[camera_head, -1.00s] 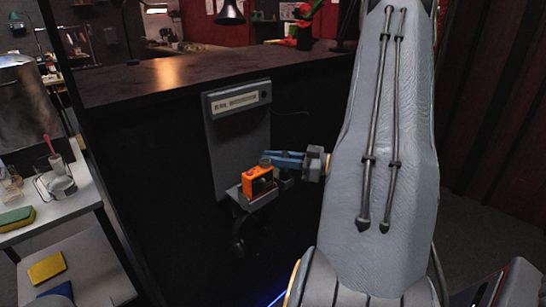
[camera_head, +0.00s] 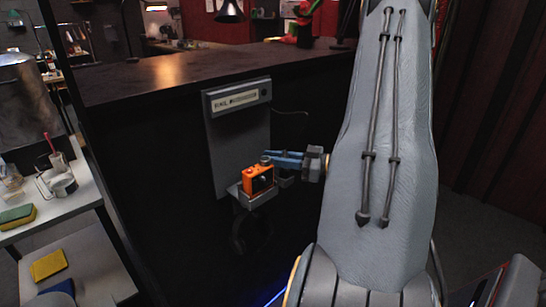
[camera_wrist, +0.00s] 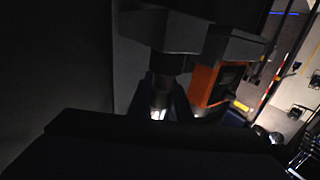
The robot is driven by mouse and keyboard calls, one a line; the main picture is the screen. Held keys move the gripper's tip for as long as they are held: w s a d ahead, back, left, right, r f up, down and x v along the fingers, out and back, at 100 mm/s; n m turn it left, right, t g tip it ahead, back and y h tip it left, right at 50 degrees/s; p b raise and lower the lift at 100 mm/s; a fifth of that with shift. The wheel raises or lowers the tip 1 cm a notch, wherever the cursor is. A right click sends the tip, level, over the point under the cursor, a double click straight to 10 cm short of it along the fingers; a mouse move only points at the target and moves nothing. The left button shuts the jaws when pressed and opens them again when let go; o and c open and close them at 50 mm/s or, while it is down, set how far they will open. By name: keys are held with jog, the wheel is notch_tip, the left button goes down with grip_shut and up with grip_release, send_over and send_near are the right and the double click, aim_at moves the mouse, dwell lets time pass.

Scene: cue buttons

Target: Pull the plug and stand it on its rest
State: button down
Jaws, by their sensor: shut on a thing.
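My gripper (camera_head: 275,159) has blue fingers and reaches in from the right. It is shut on a small dark grey plug (camera_wrist: 158,92), which shows as a cylinder with a bright lower end in the wrist view. In the head view the fingertips hide most of the plug, just above and behind an orange box (camera_head: 254,178). The box sits in a grey bracket (camera_head: 246,201) low on a grey wall panel (camera_head: 225,150). It also shows in the wrist view (camera_wrist: 203,85), right of the plug. I cannot tell which part is the rest, or whether the plug is still seated.
A dark counter (camera_head: 180,72) stands above and behind the panel. A labelled strip (camera_head: 237,100) tops the panel, with a thin cable to its right. A dark round thing hangs below the bracket. A white shelf (camera_head: 75,203) with sponges and cups stands at left.

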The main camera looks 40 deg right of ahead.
jog(key=shift+f, duration=0.65)
dwell(0.4)
jog(key=c, duration=1.6)
grip_release()
jog(key=shift+o, duration=0.2)
jog(key=b+v, duration=0.2)
jog(key=v, duration=0.5)
jog(key=shift+s+d, duration=0.3)
jog(key=shift+r, duration=0.2)
